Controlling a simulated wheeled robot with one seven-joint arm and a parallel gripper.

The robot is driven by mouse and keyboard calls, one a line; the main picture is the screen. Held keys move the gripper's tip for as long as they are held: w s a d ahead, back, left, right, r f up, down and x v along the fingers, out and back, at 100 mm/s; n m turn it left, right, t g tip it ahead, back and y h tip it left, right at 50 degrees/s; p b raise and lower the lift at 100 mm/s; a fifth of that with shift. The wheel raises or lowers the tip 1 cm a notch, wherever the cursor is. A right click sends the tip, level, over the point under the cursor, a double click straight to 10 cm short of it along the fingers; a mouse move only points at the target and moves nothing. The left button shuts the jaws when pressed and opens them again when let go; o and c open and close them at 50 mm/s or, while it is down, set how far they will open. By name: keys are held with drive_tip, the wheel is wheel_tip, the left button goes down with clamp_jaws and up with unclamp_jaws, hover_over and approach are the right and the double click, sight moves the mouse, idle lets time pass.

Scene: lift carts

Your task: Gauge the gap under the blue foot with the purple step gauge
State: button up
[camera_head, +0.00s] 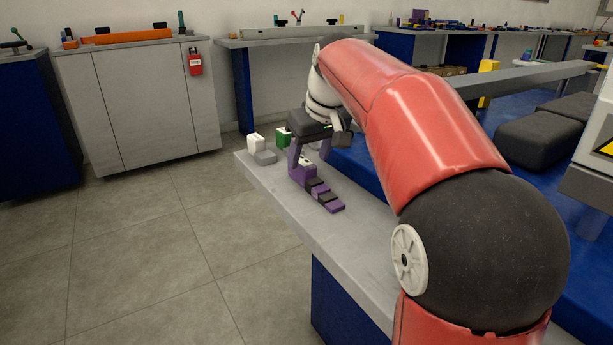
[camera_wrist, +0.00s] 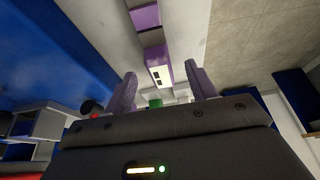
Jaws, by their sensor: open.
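The purple step gauge (camera_head: 325,196) lies on the grey bench top, with dark patches along its steps. It also shows in the wrist view (camera_wrist: 151,38), running from the top edge down to a pale end with dark marks between my fingers. My gripper (camera_head: 303,172) is over the gauge's far end, pointing down. In the wrist view its two purple fingers (camera_wrist: 160,72) stand apart, one on each side of the gauge's end, with visible room beside it. I cannot make out a blue foot in either view; my arm hides part of the scene.
A white block (camera_head: 256,143), a grey block (camera_head: 265,158) and a green block (camera_head: 283,138) stand near the gripper on the bench (camera_head: 290,208). A blue platform (camera_head: 358,165) with dark pads (camera_head: 540,138) lies right of it. Open floor is left.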

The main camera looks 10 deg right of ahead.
sight(309, 165)
drive_tip(key=b+x, duration=0.1)
drive_tip(key=x, duration=0.4)
drive_tip(key=shift+s+d, duration=0.15)
drive_tip(key=shift+s, duration=0.05)
drive_tip(key=c, duration=1.2)
